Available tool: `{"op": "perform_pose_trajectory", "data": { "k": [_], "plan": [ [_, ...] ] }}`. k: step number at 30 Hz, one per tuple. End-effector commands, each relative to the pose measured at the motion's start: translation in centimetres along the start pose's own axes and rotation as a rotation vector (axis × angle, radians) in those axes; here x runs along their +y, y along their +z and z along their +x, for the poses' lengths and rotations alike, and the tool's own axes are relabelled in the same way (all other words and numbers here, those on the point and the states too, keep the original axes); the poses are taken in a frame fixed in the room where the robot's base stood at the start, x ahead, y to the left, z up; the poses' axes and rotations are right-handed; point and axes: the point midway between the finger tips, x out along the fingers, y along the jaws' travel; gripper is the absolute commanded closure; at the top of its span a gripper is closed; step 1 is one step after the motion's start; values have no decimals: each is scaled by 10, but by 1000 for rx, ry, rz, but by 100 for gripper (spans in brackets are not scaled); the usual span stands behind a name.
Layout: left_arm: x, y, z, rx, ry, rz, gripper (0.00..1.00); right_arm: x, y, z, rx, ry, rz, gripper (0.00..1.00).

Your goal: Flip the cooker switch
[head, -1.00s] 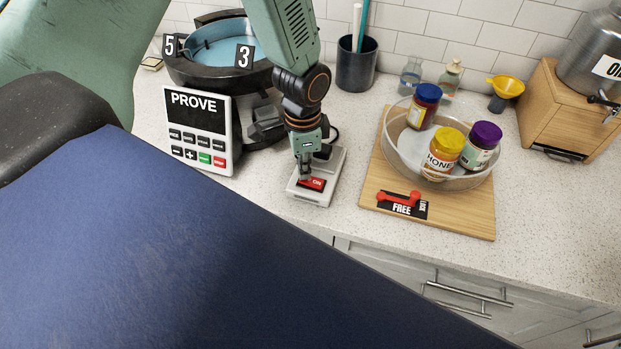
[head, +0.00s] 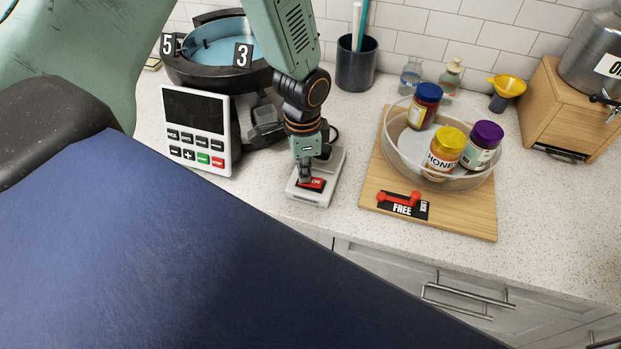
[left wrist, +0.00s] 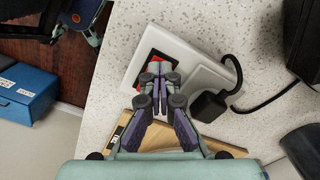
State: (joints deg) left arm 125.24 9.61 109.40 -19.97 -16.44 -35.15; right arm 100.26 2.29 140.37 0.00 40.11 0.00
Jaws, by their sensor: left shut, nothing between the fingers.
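The cooker switch (head: 317,184) is a red rocker marked ON, set in a white socket plate (head: 309,196) on the counter. My left gripper (head: 304,179) points down at it, with its fingertips shut and empty, at or just above the rocker's left part. In the left wrist view, the shut fingertips (left wrist: 158,69) overlap the red switch (left wrist: 153,56) and hide part of it. I cannot tell whether they press it. A black plug (left wrist: 208,105) sits in the socket plate (left wrist: 202,75) beside the switch. The control panel (head: 194,108) has a dark, blank display. My right gripper is not in view.
A round black appliance (head: 205,78) with a blue inside stands behind the panel. To the right, a wooden board (head: 468,217) carries a glass dish (head: 398,158) of jars and a red FREE/LOCK lever (head: 398,198). A dark cup (head: 356,68) stands behind. Speckled counter (head: 270,190) is free around the switch.

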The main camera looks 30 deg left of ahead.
Motion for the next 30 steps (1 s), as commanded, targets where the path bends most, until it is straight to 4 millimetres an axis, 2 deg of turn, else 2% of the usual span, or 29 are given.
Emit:
{"op": "perform_pose_trajectory", "data": {
  "k": [5, 30],
  "plan": [
    [0, 0, -6, 1, -1, 0, 100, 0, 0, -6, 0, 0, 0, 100],
    [0, 0, -64, 2, -1, 0, 100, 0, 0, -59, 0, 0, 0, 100]
  ]
}}
